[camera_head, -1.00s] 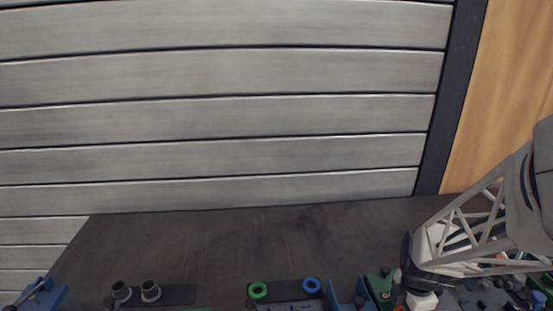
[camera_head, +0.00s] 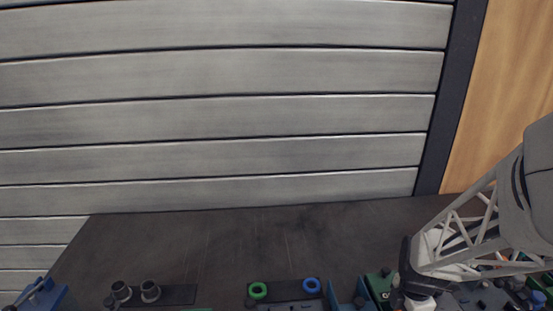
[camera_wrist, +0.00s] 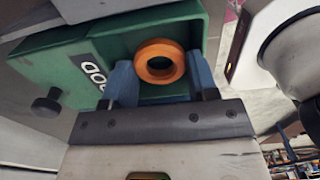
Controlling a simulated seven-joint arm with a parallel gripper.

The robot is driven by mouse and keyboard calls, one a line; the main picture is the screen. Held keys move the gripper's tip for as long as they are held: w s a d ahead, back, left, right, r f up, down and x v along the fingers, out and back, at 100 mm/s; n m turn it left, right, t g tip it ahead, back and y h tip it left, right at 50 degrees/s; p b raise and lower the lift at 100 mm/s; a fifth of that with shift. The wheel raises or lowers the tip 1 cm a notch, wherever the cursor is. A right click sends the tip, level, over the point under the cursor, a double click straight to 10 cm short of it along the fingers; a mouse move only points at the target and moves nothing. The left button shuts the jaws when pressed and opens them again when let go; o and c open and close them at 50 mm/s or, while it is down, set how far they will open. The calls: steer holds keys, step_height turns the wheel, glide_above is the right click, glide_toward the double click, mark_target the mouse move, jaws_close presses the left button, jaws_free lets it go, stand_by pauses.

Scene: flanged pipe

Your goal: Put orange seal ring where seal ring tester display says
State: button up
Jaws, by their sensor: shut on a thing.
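The orange seal ring (camera_wrist: 160,45) is held between the two blue fingers of my gripper (camera_wrist: 160,72) in the wrist view. Behind it is the green seal ring tester (camera_wrist: 55,56), with a dark knob on its side. Its black display (camera_wrist: 97,80) shows white letters that look like the end of "GOOD"; a finger partly covers them. In the head view the tester (camera_head: 379,287) is at the bottom edge, just left of my gripper (camera_head: 420,303). The ring is not clear in the head view.
A green ring (camera_head: 258,291) and a blue ring (camera_head: 312,286) lie on a dark plate left of the tester. Two grey pipe pieces (camera_head: 150,291) stand farther left. A blue stand (camera_head: 40,294) is at the far left. Small parts crowd the right; the table behind is bare.

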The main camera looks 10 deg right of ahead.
steer(key=shift+f, duration=0.4)
stand_by(0.6)
steer(key=o, duration=0.8)
steer(key=shift+c, duration=1.1)
steer(key=shift+o, duration=0.3)
steer(key=shift+r, duration=0.1)
steer(key=shift+c, duration=0.2)
steer(key=shift+r, duration=0.9)
steer(key=shift+o, duration=1.4)
steer(key=shift+r, duration=2.55)
